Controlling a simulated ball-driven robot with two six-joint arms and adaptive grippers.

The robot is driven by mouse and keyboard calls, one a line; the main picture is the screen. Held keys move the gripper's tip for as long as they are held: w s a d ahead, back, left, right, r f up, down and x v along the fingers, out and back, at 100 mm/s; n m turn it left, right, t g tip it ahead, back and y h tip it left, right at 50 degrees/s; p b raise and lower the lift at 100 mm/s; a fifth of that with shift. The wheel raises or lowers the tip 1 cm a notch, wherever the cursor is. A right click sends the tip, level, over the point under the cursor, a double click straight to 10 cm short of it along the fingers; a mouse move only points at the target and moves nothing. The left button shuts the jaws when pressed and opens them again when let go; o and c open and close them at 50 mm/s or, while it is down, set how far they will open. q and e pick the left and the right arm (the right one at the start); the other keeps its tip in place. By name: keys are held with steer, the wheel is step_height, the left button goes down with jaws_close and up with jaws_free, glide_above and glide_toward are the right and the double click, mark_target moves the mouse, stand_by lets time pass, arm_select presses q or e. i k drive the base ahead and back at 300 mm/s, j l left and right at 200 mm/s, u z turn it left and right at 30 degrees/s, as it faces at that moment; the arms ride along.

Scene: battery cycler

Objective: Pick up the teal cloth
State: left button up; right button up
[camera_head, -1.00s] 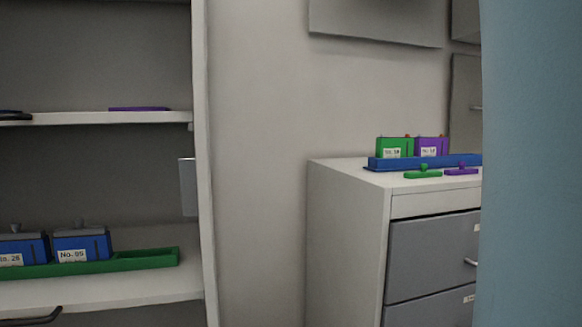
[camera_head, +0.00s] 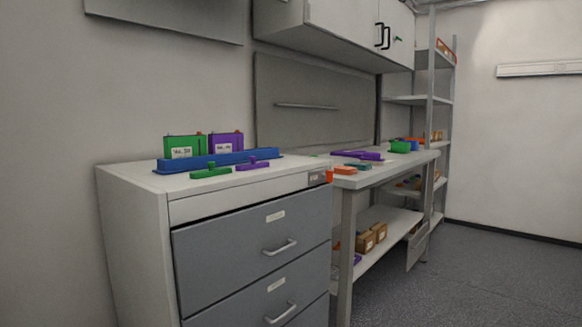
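Neither of my grippers is in the picture. A grey drawer cabinet (camera_head: 130,200) stands at the left, and on its top is a blue tray (camera_head: 172,164) with a green battery (camera_head: 186,147) and a purple battery (camera_head: 226,144). A green part (camera_head: 210,172) and a purple part (camera_head: 254,163) lie in front of the tray.
A workbench (camera_head: 400,165) with purple, orange and green items stands right of the cabinet, with small boxes (camera_head: 372,237) on its lower shelf. A metal shelf rack (camera_head: 452,90) stands beyond it. Wall cupboards (camera_head: 340,30) hang above. The floor (camera_head: 490,280) at right is clear.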

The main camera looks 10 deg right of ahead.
mark_target(362, 166)
steer(key=z, duration=0.65)
steer(key=u, duration=2.95)
steer(key=z, duration=2.95)
steer(key=u, duration=0.9)
steer(key=i+l+u, duration=0.15)
steer(key=l+u, duration=0.15)
steer(key=i+l+u, duration=0.25)
steer(key=l, duration=0.15)
steer(key=l+u, duration=0.6)
steer(key=l, duration=0.15)
